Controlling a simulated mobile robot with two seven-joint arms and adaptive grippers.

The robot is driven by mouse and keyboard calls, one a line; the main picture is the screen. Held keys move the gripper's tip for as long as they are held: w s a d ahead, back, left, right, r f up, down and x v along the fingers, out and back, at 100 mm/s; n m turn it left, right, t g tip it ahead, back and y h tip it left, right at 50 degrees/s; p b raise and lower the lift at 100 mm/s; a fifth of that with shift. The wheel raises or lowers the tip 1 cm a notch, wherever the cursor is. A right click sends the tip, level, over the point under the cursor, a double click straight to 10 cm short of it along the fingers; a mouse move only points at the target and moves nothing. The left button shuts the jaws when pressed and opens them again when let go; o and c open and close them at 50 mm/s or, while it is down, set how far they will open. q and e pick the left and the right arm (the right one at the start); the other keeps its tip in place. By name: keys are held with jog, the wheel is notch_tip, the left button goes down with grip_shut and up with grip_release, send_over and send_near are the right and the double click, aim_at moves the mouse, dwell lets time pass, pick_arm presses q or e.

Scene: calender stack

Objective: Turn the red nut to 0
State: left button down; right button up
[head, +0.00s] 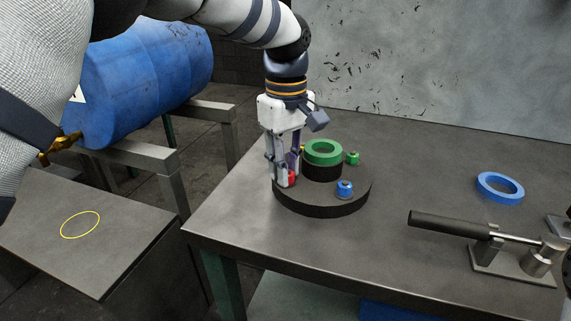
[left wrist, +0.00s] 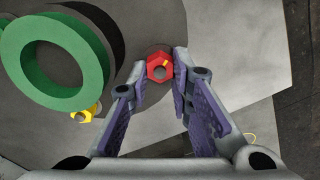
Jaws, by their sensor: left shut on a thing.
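The red nut (head: 292,178) sits near the left edge of a round black base (head: 322,208) on the table. In the left wrist view the red nut (left wrist: 158,67) is a hexagon with a grey centre and a yellow mark at its upper right. My left gripper (head: 286,178) points down from above and is shut on the red nut, with a fingertip on each side in the left wrist view (left wrist: 160,80). No number or scale is readable near the nut. My right gripper is not in view.
A green ring (head: 323,152) sits on a black hub in the base's middle. A blue nut (head: 344,189), a green nut (head: 352,158) and a yellow nut (left wrist: 82,115) surround it. A blue ring (head: 500,188) and a lever tool (head: 450,225) lie right.

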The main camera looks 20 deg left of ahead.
pick_arm(q)
jog(key=m, duration=0.6)
jog(key=shift+w+d+r+p, duration=0.1)
jog(key=shift+r+p, duration=0.05)
jog(key=shift+p, duration=0.25)
jog(key=m, duration=0.6)
jog(key=shift+d+m, duration=0.1)
jog(key=shift+m, duration=0.2)
jog(key=m, duration=0.5)
jog(key=shift+d+m, duration=0.1)
jog(key=shift+m, duration=0.2)
jog(key=m, duration=0.5)
jog(key=shift+d, duration=0.1)
jog(key=shift+m, duration=0.3)
jog(key=c, duration=1.7)
grip_release()
